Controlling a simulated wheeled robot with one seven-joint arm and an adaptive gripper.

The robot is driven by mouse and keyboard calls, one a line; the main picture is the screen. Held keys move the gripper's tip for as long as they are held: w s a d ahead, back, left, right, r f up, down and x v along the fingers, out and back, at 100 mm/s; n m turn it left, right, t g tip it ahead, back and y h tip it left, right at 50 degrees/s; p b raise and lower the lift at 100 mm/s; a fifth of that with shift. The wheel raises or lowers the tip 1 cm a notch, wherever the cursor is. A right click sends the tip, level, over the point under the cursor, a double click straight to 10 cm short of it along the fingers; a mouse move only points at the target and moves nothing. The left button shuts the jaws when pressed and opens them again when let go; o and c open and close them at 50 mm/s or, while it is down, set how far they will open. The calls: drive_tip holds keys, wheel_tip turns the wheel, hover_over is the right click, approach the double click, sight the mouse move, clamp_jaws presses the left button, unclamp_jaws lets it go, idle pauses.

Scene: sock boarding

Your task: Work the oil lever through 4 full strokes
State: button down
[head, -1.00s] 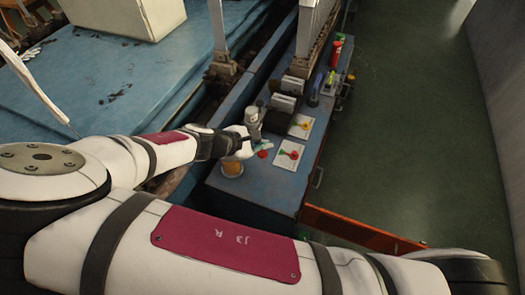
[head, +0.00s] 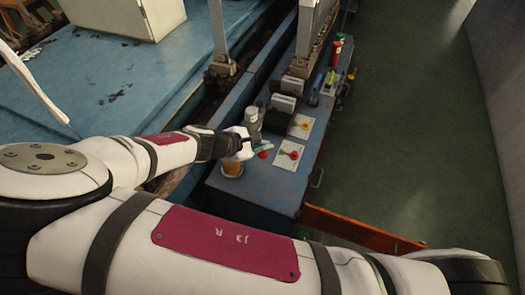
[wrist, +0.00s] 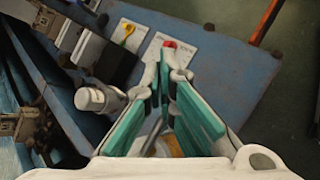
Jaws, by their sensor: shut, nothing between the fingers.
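My gripper (head: 268,147) has teal finger pads and hangs above the near part of the blue bench. In the wrist view my gripper (wrist: 168,76) is shut, with its tips close together and nothing held. A red knob (wrist: 168,45) shows just beyond the tips; it also shows in the head view (head: 262,155). A grey rod (wrist: 152,137) shows between the finger bases, above an amber-yellow item (wrist: 172,147), partly hidden by the fingers. I cannot tell for certain which part is the oil lever. I cannot tell whether the tips touch the red knob.
A grey-and-white cylinder (wrist: 97,98) stands close left of my fingers. Dark boxes and bottles stand farther back. An orange bar (head: 360,230) borders the green floor.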

sight(263, 155)
drive_tip(key=shift+f, duration=0.25)
drive_tip(key=shift+s+d+f+b, duration=0.1)
drive_tip(key=shift+f+b, duration=0.15)
drive_tip(key=shift+f, duration=0.5)
drive_tip(key=shift+w+d+f+b, duration=0.1)
drive_tip(key=shift+f+b, duration=0.2)
drive_tip(key=shift+f, duration=0.5)
drive_tip(key=shift+s+d+f+b, duration=0.1)
drive_tip(key=shift+f+b, duration=0.15)
drive_tip(key=shift+f, duration=0.5)
idle(2.3)
drive_tip(key=shift+r, duration=0.1)
idle(0.5)
drive_tip(key=shift+a+r+p, duration=0.15)
drive_tip(key=shift+r+p, duration=0.85)
drive_tip(key=shift+r, duration=0.35)
drive_tip(key=shift+a+r+p, duration=0.15)
drive_tip(key=shift+r+p, duration=0.8)
drive_tip(key=shift+r, duration=0.35)
drive_tip(key=shift+w+a+r+p, duration=0.1)
drive_tip(key=shift+a+r+p, duration=0.1)
drive_tip(key=shift+r+p, duration=0.9)
drive_tip(key=shift+w+a+r+p, duration=0.15)
drive_tip(key=shift+r+p, duration=0.5)
drive_tip(key=shift+r, duration=0.7)
